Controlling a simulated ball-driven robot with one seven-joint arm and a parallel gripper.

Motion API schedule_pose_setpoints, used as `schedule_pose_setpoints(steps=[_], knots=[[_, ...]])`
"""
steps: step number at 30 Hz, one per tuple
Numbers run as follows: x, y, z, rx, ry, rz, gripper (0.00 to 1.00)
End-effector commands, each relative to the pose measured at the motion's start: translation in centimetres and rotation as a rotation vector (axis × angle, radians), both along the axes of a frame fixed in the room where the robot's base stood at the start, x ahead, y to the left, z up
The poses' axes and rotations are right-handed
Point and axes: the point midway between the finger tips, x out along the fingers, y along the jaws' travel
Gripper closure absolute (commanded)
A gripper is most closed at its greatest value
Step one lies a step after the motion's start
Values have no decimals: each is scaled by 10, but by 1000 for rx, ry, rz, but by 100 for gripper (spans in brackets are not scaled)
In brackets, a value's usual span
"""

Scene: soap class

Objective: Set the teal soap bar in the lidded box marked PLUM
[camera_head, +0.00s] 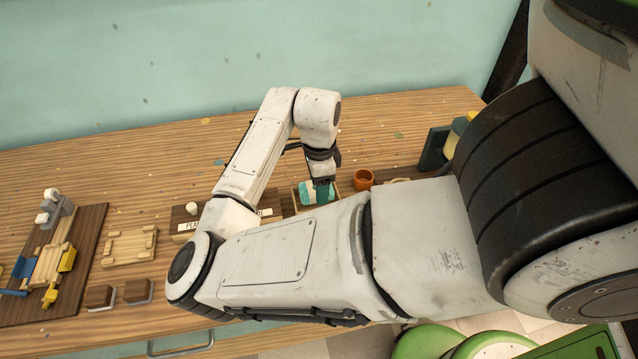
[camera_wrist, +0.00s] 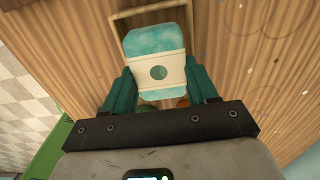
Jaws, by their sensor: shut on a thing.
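The teal soap bar (camera_head: 306,192) has a white band; the wrist view shows a teal dot on the band of this soap (camera_wrist: 159,40). My gripper (camera_head: 322,183) points down and is shut on the soap, with its teal fingers (camera_wrist: 160,88) on either side. The soap is at a light wooden tray (camera_wrist: 124,20); I cannot tell if it is lifted clear of the bottom. A brown lidded box (camera_head: 180,214) with a pale knob stands left of the soap, its lid on. Its white label begins "PL"; my arm hides the rest.
A second pale label (camera_head: 265,212) shows behind my arm, its box mostly hidden. An orange cup (camera_head: 363,179) stands right of the soap. A dark green stand (camera_head: 433,148) is farther right. A wooden frame (camera_head: 128,246) and a toy-laden board (camera_head: 88,225) lie left. The back of the table is clear.

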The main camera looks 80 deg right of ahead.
Motion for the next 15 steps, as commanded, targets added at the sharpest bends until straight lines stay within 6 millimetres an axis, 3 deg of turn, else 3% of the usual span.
schedule_pose_setpoints(steps=[15], knots=[[0,0,-4,0,0,0,75]])
